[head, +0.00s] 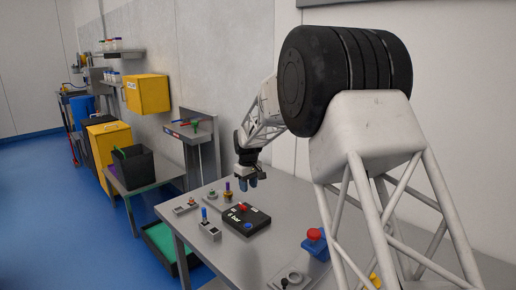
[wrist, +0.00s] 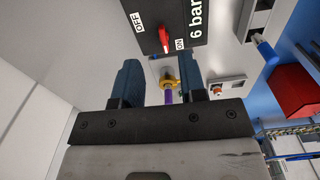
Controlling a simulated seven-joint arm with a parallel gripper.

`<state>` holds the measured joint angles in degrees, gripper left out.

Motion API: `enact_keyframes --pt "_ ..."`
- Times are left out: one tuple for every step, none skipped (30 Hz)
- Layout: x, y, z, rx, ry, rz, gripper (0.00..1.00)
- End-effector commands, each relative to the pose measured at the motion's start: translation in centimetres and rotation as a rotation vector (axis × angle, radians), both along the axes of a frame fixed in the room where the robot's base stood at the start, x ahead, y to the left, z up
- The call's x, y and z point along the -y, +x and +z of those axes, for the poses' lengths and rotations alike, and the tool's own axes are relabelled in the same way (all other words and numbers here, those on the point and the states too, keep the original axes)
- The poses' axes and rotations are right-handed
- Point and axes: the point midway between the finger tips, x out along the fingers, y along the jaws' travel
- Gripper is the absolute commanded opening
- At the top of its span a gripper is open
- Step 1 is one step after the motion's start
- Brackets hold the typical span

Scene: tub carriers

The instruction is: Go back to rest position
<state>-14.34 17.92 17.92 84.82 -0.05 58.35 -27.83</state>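My gripper (head: 248,182) hangs in the head view above the back of the steel table (head: 280,200), fingers pointing down. In the wrist view my gripper (wrist: 158,72) has its two blue fingers apart. A purple piece with a yellow ring (wrist: 169,82) shows between them, apparently on the table beyond. It stands upright in the head view (head: 227,190). Nothing appears to be held. A black box marked "6 bar" (head: 258,221) with a red switch (head: 242,206) is on the table just below my gripper, and also shows in the wrist view (wrist: 205,12).
Small grey blocks with coloured parts, including a blue one (head: 205,216), stand along the table's left side. A blue block with a red knob (head: 314,242) is at right. A black tub (head: 135,168) stands on a lower bench. Air above the table's middle is free.

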Motion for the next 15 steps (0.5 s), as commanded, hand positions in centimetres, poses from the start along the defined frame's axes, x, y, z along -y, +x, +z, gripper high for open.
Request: enact_keyframes --pt "0.8 -0.9 1.1 0.006 0.002 -0.014 0.38" --pt "1.2 -1.5 1.7 0.009 0.002 -0.023 0.38" --pt "1.8 -2.3 2.4 0.012 0.004 -0.036 0.38" --pt "2.2 -2.9 2.9 0.016 0.004 -0.045 0.38" --pt "2.6 -3.5 3.5 0.018 0.005 -0.054 0.38" --pt "3.2 -4.3 4.2 0.021 0.006 -0.067 0.38" --pt "3.6 -4.9 4.6 0.023 0.007 -0.077 0.38" --pt "4.1 -5.5 5.1 0.026 0.007 -0.087 0.38" --pt "4.6 -6.4 5.7 0.030 0.008 -0.099 0.38" --pt "5.1 -7.0 6.1 0.031 0.009 -0.108 0.38" --pt "5.5 -7.7 6.6 0.035 0.010 -0.118 0.38" --pt "6.0 -8.6 7.1 0.038 0.010 -0.130 0.38" --pt "6.4 -9.2 7.6 0.041 0.012 -0.139 0.38" --pt "6.8 -9.9 8.0 0.045 0.012 -0.148 0.38" --pt "7.3 -10.8 8.6 0.047 0.014 -0.161 0.38"
